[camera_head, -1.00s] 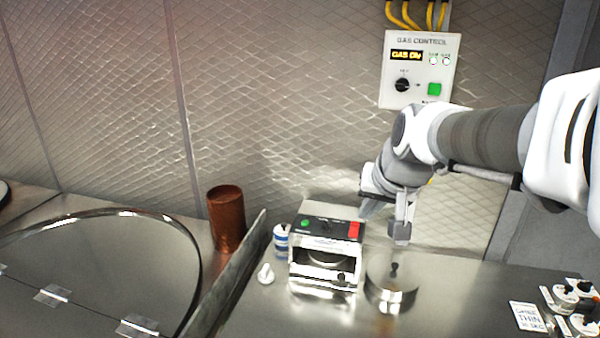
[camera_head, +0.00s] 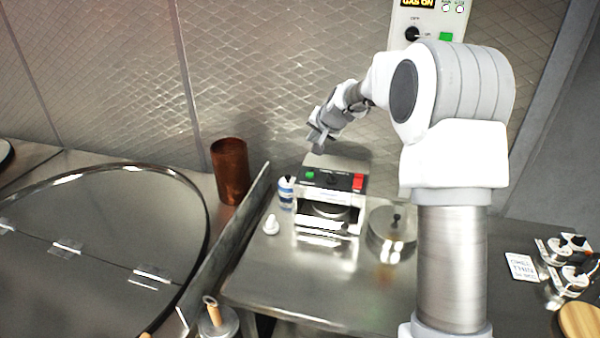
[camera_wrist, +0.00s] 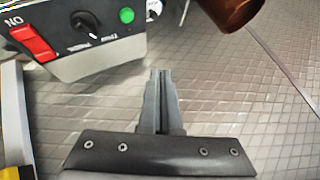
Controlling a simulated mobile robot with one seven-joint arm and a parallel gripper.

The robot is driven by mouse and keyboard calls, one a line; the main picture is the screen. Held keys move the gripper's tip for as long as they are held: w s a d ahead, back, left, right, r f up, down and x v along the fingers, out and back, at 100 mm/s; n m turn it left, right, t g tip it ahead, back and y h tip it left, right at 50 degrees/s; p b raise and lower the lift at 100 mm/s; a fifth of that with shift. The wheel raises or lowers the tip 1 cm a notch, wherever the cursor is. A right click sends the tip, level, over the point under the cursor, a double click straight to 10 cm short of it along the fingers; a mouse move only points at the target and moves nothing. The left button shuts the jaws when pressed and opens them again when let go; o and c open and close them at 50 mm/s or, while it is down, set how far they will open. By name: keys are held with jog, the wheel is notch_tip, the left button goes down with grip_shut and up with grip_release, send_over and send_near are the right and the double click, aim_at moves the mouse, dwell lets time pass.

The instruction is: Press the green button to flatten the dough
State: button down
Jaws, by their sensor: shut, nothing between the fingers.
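The dough press (camera_head: 328,200) is a metal box with a black control panel on the counter. Its green button (camera_head: 309,174) is at the panel's left, a dark knob (camera_head: 332,178) in the middle and a red switch (camera_head: 358,181) at the right. In the wrist view the panel appears upside down, with the green button (camera_wrist: 126,15) at top centre. My gripper (camera_head: 317,138) is shut and empty, above and behind the panel, apart from the button. In the wrist view its fingertips (camera_wrist: 159,75) are below the green button. I cannot see dough clearly inside the press.
A copper cup (camera_head: 230,170) and a blue-and-white bottle (camera_head: 286,192) stand left of the press. A lidded steel pot (camera_head: 388,240) is on its right. A metal divider (camera_head: 232,240) separates the large round lid (camera_head: 90,250). The gas control box (camera_head: 446,37) is on the wall.

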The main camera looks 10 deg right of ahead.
jog(key=shift+x, duration=0.85)
jog(key=shift+f, duration=0.1)
jog(key=b, duration=0.5)
send_over(310, 175)
jog(key=f, duration=0.7)
jog(key=shift+s+d, duration=0.1)
jog(key=shift+s, duration=0.15)
jog(key=shift+f+b, duration=0.6)
jog(key=shift+f, duration=0.2)
jog(key=shift+f, duration=0.1)
jog(key=shift+f+b, duration=0.25)
jog(key=shift+b, duration=0.25)
